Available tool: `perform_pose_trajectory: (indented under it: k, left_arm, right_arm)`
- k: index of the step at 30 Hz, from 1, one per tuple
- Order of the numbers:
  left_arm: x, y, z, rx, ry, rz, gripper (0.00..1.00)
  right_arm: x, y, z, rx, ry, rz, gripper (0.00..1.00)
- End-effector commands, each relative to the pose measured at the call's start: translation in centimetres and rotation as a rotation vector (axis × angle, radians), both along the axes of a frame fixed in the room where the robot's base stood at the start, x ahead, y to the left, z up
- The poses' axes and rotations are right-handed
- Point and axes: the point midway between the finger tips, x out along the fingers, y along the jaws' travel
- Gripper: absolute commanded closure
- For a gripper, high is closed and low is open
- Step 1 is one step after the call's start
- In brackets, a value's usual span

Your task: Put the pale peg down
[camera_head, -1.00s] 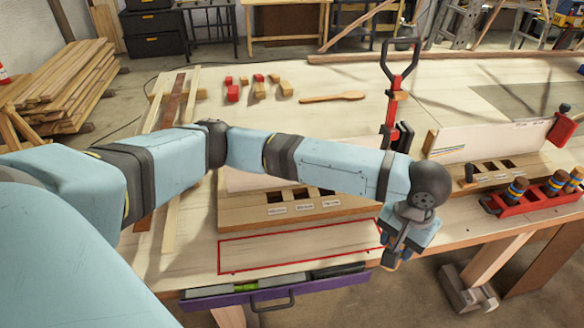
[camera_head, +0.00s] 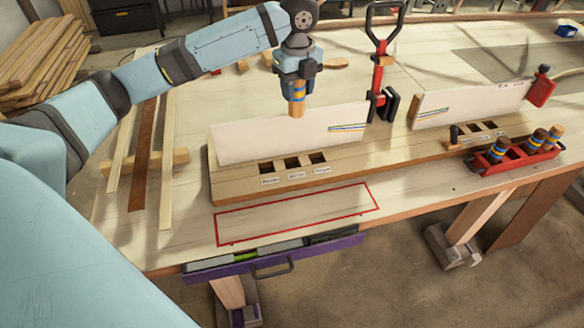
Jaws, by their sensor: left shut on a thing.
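The pale peg (camera_head: 297,108) is light wood with blue and yellow bands near its top. My left gripper (camera_head: 297,84) is shut on its upper part and holds it upright, pointing down. Its lower end shows at the top edge of a white panel (camera_head: 270,137); I cannot tell whether they touch. In front of the panel is a wooden block (camera_head: 232,190) with three square, labelled holes that look empty. A red-outlined rectangle (camera_head: 300,212) on the table in front of the block is bare. My right gripper is not in view.
A red rack (camera_head: 512,160) with banded pegs stands at the right, near a second holed block with a white panel (camera_head: 468,103). A red clamp-like tool (camera_head: 379,70) stands between the panels. Long laths (camera_head: 143,150) lie at the left. A purple drawer (camera_head: 225,270) is below the front edge.

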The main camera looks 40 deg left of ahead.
Motion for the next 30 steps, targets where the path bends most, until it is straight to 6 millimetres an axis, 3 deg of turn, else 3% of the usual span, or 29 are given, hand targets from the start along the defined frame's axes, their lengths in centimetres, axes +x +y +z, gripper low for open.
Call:
perform_pose_trajectory:
  k: [4, 7, 21, 30]
  left_arm:
    - [0.0, 1.2, 0.4, -0.001, -0.001, -0.084, 0.88]
    - [0.0, 1.4, -0.8, -0.002, 0.001, -0.100, 0.88]
    - [0.0, 1.3, -12.7, -0.001, 0.000, -0.099, 0.88]
    - [0.1, 1.3, -15.5, -0.002, -0.001, -0.099, 0.88]
  right_arm:
    - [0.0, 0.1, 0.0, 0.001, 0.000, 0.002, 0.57]
    - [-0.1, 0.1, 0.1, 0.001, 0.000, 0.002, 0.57]
    - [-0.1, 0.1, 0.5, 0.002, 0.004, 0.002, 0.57]
    - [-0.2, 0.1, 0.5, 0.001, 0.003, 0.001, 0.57]
